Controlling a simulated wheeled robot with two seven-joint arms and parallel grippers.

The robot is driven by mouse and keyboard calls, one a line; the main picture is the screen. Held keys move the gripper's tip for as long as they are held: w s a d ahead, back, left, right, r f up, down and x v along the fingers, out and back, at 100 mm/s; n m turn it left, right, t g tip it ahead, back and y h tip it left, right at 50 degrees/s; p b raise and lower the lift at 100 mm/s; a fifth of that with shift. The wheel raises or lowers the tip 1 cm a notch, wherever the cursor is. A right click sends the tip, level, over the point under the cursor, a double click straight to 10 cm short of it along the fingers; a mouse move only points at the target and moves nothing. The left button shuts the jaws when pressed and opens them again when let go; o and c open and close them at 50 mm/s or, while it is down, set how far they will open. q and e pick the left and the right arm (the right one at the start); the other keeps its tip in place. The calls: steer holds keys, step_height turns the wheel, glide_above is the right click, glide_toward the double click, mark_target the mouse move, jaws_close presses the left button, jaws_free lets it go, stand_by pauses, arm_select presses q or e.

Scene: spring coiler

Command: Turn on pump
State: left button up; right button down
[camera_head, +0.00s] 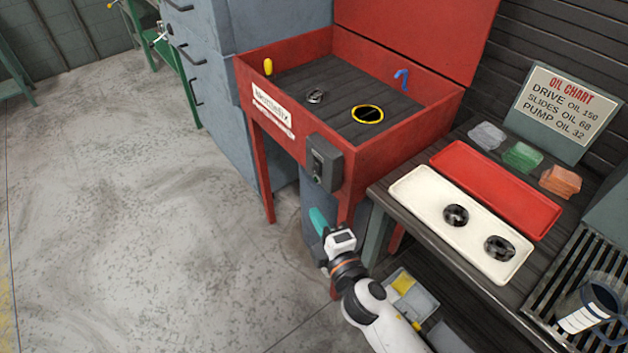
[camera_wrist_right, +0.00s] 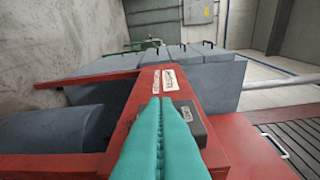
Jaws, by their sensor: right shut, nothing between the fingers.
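The pump switch appears to be the dark grey box (camera_head: 324,163) on the front right corner of the red parts washer (camera_head: 395,143). It has a small control on its front face, whose state is too small to tell. My right gripper (camera_head: 316,216), with teal fingers, is shut and empty, below the switch box and apart from it in the head view. In the right wrist view, the shut fingers (camera_wrist_right: 160,102) point along the red washer front. The switch box (camera_wrist_right: 190,122) shows just right of them, partly hidden. My left gripper is not in view.
A bench to the right holds a cream tray (camera_head: 425,207) with two dark round parts and an empty red tray (camera_head: 495,188). A grey drum (camera_head: 310,205) stands under the washer. A grey cabinet (camera_head: 215,90) stands behind. The floor at left is clear.

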mark_target(316, 167)
steer(key=w, duration=1.1)
steer(key=shift+w+a+f, duration=0.2)
steer(key=shift+a+f, duration=0.05)
steer(key=shift+f, duration=0.15)
steer(key=shift+w+d+f+n+b, duration=0.25)
steer(key=shift+d+f+n+b, duration=0.1)
steer(key=shift+n+b, duration=0.25)
steer(key=shift+r, duration=0.25)
steer(key=shift+a+f, duration=0.1)
